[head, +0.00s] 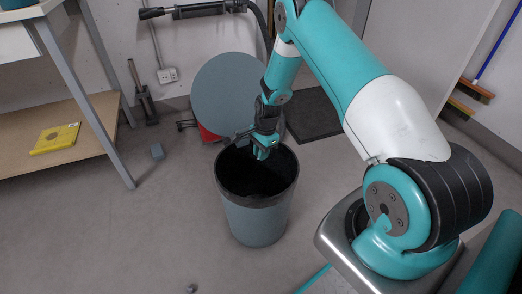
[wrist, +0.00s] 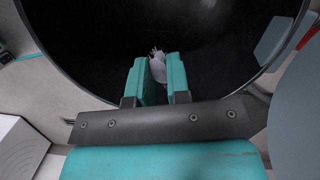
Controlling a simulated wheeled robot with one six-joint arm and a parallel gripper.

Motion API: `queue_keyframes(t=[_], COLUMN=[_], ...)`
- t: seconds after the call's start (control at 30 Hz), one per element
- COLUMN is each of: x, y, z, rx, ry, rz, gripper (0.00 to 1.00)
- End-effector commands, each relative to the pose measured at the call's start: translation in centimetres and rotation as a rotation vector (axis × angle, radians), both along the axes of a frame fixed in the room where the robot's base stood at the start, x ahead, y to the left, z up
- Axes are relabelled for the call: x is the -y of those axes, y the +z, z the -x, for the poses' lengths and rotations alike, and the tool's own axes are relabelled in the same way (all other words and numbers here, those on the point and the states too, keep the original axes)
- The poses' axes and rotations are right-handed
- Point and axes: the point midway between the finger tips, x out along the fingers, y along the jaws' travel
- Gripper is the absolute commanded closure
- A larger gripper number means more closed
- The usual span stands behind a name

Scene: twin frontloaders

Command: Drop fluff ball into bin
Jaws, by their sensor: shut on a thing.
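A grey-blue round bin (head: 257,222) with a dark rim and black inside stands on the floor in the middle of the head view. My gripper (head: 261,152) points down over its opening. In the wrist view my gripper (wrist: 160,75) is shut on a pale, whitish-grey fluff ball (wrist: 157,66), which shows between the two teal fingers. The dark bin interior (wrist: 95,45) lies beyond the fingers, with its curved rim around them. The fluff ball cannot be made out in the head view.
A round grey-blue disc (head: 228,95), perhaps the bin's lid, stands behind the bin, with something red (head: 209,135) at its base. A shelf with a yellow item (head: 56,138) is at left. Open floor lies left of the bin.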

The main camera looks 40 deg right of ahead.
Motion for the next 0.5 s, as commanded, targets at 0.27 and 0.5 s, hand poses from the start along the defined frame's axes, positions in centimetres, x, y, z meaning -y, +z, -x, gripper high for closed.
queue_keyframes(t=[0.27,0.5], x=[0.0,0.0], y=[-2.8,-2.6], z=[0.0,0.0], rx=[0.0,0.0], ry=[0.002,0.002], rz=[0.001,0.001], gripper=[1.0,1.0])
